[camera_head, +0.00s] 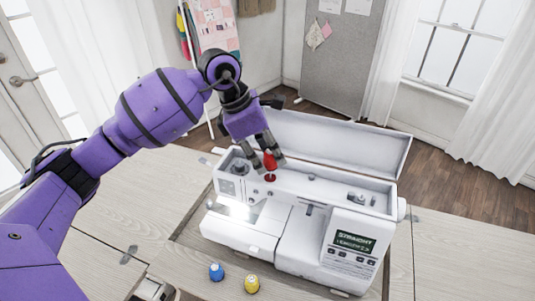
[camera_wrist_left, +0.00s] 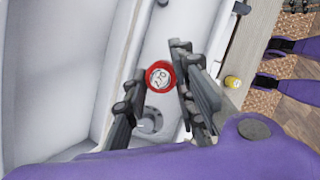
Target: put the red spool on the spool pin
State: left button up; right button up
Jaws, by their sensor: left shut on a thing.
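The red spool (camera_head: 270,160) is between the fingertips of my left gripper (camera_head: 263,155), above the open top compartment of the white sewing machine (camera_head: 285,226). The gripper is shut on it. In the left wrist view the spool's round labelled end (camera_wrist_left: 160,76) faces the camera, with a finger on each side. In the head view a red disc-like part shows just below the fingers; I cannot tell whether the spool touches the machine. I cannot make out the spool pin clearly, as the spool and fingers cover that area. My right gripper is not in view.
The machine's raised lid (camera_head: 345,143) stands behind the compartment, close to the gripper. A blue spool (camera_head: 216,271) and a yellow spool (camera_head: 251,284) stand on the table in front. A round metal part (camera_head: 239,168) is left of the red spool. The table's right side is clear.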

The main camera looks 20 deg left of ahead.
pick_arm(q)
jog(key=shift+f, duration=0.15)
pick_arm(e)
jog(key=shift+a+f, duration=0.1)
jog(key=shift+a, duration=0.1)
pick_arm(q)
jog(key=shift+f, duration=0.4)
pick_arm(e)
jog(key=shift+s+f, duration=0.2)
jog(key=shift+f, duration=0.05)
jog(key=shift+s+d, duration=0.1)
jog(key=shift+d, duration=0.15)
pick_arm(q)
jog(key=shift+f, duration=0.2)
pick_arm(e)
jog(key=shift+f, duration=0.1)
pick_arm(q)
jog(key=shift+f+b, duration=0.45)
jog(key=shift+f, duration=0.05)
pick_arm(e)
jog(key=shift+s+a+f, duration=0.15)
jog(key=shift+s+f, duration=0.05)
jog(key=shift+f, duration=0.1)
pick_arm(q)
jog(key=o, duration=0.8)
jog(key=shift+c, duration=0.2)
jog(key=shift+o, duration=0.8)
